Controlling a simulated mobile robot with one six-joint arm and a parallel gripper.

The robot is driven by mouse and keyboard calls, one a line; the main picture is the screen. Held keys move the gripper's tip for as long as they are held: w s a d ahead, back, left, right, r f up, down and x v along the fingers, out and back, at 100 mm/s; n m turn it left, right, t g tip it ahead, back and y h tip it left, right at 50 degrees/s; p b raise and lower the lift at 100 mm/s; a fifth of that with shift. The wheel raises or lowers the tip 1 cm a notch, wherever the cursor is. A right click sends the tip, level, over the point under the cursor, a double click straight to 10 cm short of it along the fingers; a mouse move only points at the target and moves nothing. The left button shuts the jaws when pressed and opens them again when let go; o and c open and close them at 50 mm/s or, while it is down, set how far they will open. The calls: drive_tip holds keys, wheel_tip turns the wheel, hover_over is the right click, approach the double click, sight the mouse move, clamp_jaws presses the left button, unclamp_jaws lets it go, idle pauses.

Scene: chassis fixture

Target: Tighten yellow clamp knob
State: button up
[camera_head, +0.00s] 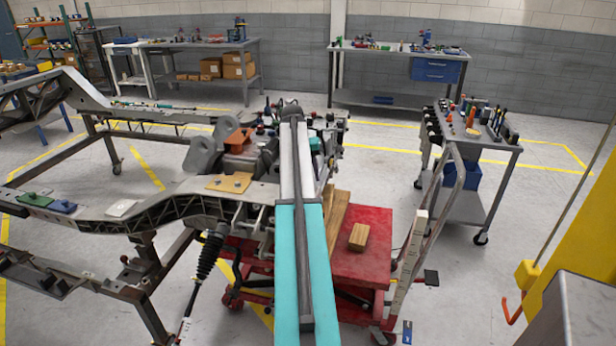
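The grey chassis frame (150,215) fills the left and middle of the head view. A flat yellow-orange plate (228,182) with small dark fittings lies on its near rail. I cannot make out a yellow clamp knob for certain. An orange bracket-like part (238,136) sits behind that plate among dark mechanical parts. My teal and white arm reaches from the bottom middle up to these parts and covers some of them. My gripper cannot be seen; the arm's far end is a dark rounded joint among the clutter.
A red lift table (378,262) with a wood block (358,237) stands right of my arm. A tool cart (466,206) is farther right. A yellow column (590,225) with an orange hook (512,312) stands at the right edge. Workbenches line the back wall. Open floor lies between.

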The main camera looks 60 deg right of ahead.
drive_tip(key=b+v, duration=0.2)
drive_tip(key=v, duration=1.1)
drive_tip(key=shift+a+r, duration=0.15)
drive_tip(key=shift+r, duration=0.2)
